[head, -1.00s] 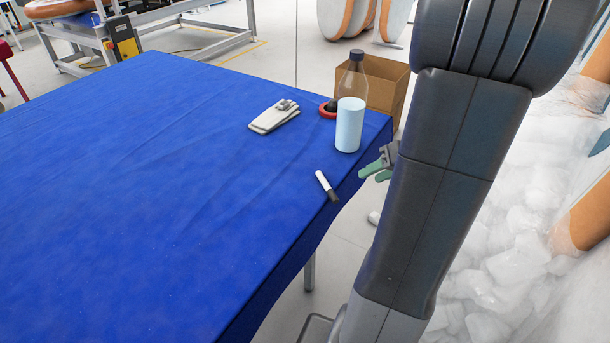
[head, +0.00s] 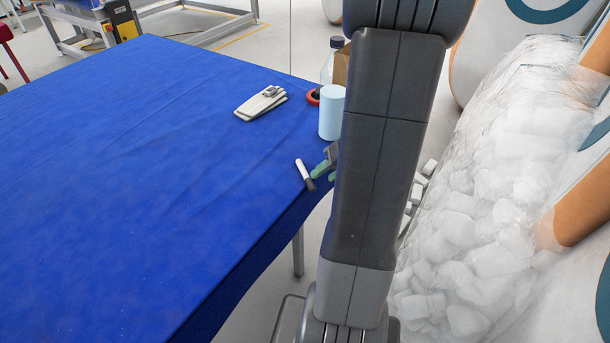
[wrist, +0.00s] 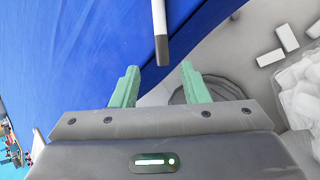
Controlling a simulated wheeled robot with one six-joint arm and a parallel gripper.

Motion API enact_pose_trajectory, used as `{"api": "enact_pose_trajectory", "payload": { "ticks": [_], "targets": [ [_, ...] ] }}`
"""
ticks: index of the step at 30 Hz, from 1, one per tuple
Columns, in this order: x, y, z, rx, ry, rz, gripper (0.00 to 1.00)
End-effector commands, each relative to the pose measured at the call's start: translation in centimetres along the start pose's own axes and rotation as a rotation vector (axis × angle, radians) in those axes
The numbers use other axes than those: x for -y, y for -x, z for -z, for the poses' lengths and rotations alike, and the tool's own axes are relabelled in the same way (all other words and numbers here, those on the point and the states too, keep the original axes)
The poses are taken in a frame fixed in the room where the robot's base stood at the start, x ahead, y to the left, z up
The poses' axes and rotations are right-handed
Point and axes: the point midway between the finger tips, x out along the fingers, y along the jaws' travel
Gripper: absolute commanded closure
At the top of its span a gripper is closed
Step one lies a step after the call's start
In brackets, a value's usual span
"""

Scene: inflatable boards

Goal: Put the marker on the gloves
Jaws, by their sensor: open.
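The marker (head: 304,172), white with a dark end, lies on the blue table near its right edge. In the wrist view the marker (wrist: 160,30) is ahead of the fingertips, its dark end pointing back towards them. The pale gloves (head: 261,103) lie folded on the table, farther back and to the left of the marker. My gripper (head: 324,170) has green fingers and is just right of the marker's dark end, partly hidden by my arm. In the wrist view my gripper (wrist: 158,82) is open, with nothing between its fingers.
A bottle with a light blue lower part (head: 332,112) stands at the table's far right corner, partly behind my arm. A red and black round item (head: 313,97) lies beside it. The blue table (head: 130,190) is clear at left. White blocks (wrist: 285,38) lie beyond its edge.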

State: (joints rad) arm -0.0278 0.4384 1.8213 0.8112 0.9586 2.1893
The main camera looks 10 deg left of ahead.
Motion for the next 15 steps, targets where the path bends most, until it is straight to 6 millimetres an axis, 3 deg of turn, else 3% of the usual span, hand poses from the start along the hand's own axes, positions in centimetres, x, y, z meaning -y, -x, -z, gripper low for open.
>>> {"api": "enact_pose_trajectory", "payload": {
  "ticks": [9,15],
  "targets": [
    [0.3,-4.0,0.0,-0.003,-0.001,-0.002,0.59],
    [0.3,-5.2,-0.1,0.0,0.0,0.0,0.59]
  ]
}}
